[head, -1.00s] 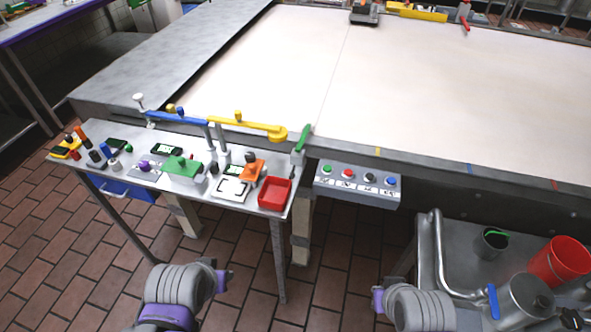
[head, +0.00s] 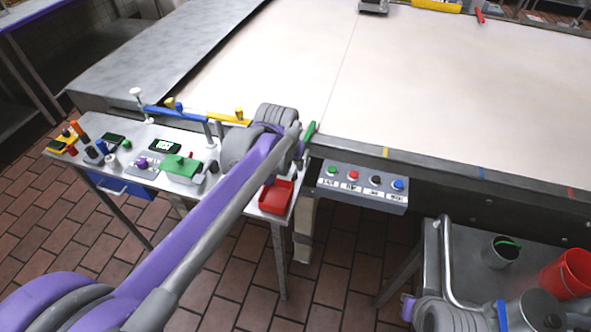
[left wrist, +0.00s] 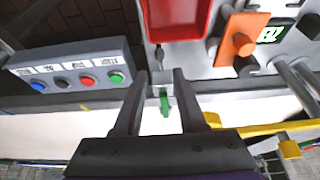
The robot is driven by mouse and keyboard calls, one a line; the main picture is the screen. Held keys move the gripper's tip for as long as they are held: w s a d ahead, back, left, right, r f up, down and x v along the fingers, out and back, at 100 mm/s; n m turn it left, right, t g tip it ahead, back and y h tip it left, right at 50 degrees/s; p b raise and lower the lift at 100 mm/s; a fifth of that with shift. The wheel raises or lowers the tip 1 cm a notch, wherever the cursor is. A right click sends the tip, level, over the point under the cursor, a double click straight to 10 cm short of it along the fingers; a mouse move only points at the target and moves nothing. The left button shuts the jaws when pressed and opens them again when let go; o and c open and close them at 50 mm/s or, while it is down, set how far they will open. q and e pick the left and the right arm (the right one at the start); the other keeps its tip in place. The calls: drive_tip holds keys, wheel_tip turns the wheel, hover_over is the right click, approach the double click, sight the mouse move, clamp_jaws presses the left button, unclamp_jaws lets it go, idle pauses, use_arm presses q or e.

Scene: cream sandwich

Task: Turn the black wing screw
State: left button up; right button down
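My left gripper (left wrist: 160,76) is open and empty in the left wrist view, its two dark fingers apart. A green lever (left wrist: 165,102) shows in the gap between them; I cannot tell whether it touches. In the head view the left hand (head: 300,150) is largely hidden behind its own arm, at the right end of the small metal table. No black wing screw is clearly recognisable. My right gripper is not in view.
The red tray (head: 277,197) is at the table's right corner, also in the left wrist view (left wrist: 176,18). A button box (head: 362,185) hangs to its right. A yellow arm (left wrist: 262,128) lies close to the gripper. The wide cream surface (head: 420,85) beyond is mostly clear.

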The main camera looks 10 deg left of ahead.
sight(295, 173)
use_arm(q)
drive_tip(key=x, duration=0.6)
drive_tip(key=shift+r, duration=0.1)
clamp_jaws()
